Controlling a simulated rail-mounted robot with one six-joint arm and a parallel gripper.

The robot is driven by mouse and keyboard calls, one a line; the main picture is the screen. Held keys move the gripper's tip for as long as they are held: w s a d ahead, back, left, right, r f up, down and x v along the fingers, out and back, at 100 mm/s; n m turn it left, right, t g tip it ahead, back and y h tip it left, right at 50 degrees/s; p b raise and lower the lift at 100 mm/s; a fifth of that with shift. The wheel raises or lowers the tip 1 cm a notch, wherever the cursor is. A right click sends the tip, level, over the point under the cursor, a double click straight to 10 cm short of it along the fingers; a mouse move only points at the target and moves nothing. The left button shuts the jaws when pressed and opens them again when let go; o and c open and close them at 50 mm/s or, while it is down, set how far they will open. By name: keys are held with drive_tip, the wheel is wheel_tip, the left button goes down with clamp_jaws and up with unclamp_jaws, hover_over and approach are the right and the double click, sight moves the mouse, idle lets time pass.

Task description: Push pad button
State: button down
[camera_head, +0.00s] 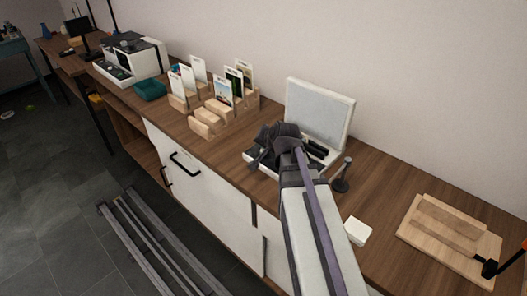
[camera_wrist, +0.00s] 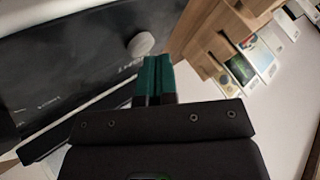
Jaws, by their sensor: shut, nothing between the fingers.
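A round pale grey button (camera_wrist: 140,45) stands out from a black panel (camera_wrist: 75,60) with white lettering in the wrist view. My gripper (camera_wrist: 158,60) has its teal fingers shut together and empty, just right of and below the button in that view. I cannot tell whether the fingertips touch the panel. In the head view my gripper (camera_head: 268,138) is over the base of an open white case with a raised lid (camera_head: 320,112). The button is hidden there behind my gripper and arm.
Wooden holders (camera_head: 208,121) with upright cards stand left of the case. A dark post (camera_head: 341,176) stands close on its right. A small white block (camera_head: 357,231) and a wooden board (camera_head: 450,240) lie farther right. A white machine (camera_head: 133,58) and teal tray (camera_head: 150,89) are farther left.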

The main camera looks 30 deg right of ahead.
drive_tip(key=shift+f+b, duration=0.3)
idle(0.4)
drive_tip(key=shift+r, duration=0.15)
drive_tip(key=shift+r+p, duration=0.65)
drive_tip(key=shift+p, duration=0.15)
wheel_tip(320, 180, up, 6)
drive_tip(key=p, duration=0.6)
